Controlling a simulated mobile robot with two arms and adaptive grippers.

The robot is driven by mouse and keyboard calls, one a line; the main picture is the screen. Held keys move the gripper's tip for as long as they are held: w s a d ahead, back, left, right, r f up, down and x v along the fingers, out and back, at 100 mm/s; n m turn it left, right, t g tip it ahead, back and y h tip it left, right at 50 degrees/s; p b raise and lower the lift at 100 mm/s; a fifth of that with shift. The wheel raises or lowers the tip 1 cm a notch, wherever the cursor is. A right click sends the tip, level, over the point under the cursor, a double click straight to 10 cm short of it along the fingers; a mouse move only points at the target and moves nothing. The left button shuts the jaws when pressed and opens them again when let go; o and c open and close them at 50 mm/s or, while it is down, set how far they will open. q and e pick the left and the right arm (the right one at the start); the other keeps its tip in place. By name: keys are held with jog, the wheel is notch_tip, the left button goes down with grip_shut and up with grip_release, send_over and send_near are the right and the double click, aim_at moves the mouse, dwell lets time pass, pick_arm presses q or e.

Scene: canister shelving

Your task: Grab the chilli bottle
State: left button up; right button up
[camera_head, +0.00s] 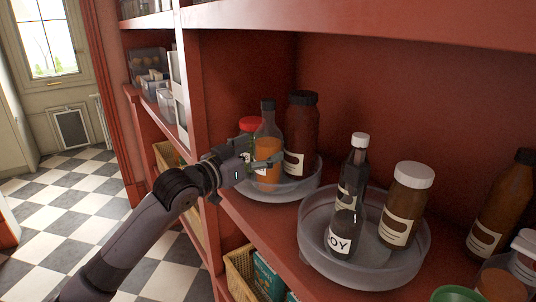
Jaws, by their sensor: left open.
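On the left clear round tray (302,188) stand a clear bottle of orange sauce (267,178) with a dark cap, a red-capped container (250,125) and a tall dark red-brown bottle (301,125) with a black lid. I cannot read a chilli label on any of them. My left gripper (262,160) is open, with its fingers at the orange-sauce bottle and hiding part of it and of the red-capped container. Whether the fingers touch the bottle is unclear. My right gripper is not in view.
A second clear tray (312,242) to the right holds a soy bottle (341,238) and a white-lidded brown jar (405,205). More bottles stand at the right edge, including a brown one (502,205). The red shelf upright (193,80) is close left of my gripper; another shelf board is overhead.

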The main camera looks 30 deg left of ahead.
pick_arm(q)
jog(key=w, duration=0.1)
jog(key=w+p, duration=0.1)
jog(key=w, duration=0.1)
jog(key=shift+w+r+p, duration=0.3)
jog(key=shift+r, duration=0.05)
jog(key=shift+w+d+f, duration=0.1)
jog(key=shift+w+d, duration=0.05)
jog(key=shift+w, duration=0.05)
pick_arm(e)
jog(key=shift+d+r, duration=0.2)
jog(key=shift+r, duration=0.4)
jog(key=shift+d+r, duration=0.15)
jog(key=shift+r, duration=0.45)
pick_arm(q)
jog(key=shift+s, duration=0.1)
jog(key=shift+c, duration=0.3)
jog(key=shift+c, duration=0.6)
grip_shut()
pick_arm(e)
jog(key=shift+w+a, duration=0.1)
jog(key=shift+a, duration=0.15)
